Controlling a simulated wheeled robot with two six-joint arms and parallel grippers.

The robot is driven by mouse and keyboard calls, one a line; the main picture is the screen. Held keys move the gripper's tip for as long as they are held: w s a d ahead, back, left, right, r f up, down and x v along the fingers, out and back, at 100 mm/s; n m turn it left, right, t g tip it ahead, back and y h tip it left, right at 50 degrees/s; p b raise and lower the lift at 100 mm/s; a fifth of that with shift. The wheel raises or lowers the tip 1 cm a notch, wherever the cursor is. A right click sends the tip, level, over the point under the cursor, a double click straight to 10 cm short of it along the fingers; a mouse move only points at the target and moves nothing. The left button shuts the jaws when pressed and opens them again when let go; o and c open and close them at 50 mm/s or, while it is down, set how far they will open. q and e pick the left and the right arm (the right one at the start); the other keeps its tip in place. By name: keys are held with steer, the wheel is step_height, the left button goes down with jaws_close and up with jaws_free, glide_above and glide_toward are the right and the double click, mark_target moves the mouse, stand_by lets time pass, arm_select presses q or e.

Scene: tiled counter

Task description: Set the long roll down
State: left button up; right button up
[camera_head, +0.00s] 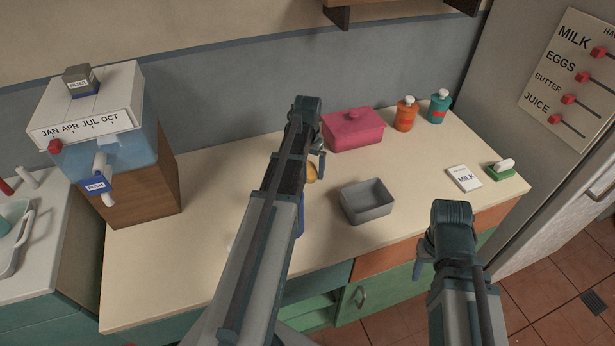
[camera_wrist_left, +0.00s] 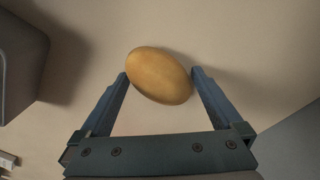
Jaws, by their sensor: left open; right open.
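The long roll, a golden-brown oval (camera_wrist_left: 160,76), lies on the pale counter in the left wrist view, tilted slightly across the jaws. In the head view only a small yellow-orange patch of it (camera_head: 312,173) shows beside my left arm, which hides the rest. My left gripper (camera_wrist_left: 159,84) is open, with one blue finger on each side of the roll; whether either finger touches it I cannot tell. My right gripper (camera_head: 422,264) is open, in front of the counter's front edge at the right, with nothing seen in it; its fingers are partly hidden.
A grey open bin (camera_head: 368,216) stands just right of the roll. Behind are a pink lidded box (camera_head: 352,130), an orange bottle (camera_head: 405,114) and a teal bottle (camera_head: 438,106). A dispenser (camera_head: 110,150) stands left. Counter between dispenser and my left arm looks clear.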

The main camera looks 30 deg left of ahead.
arm_select(q)
steer(key=shift+r, duration=0.1)
steer(key=c, duration=1.2)
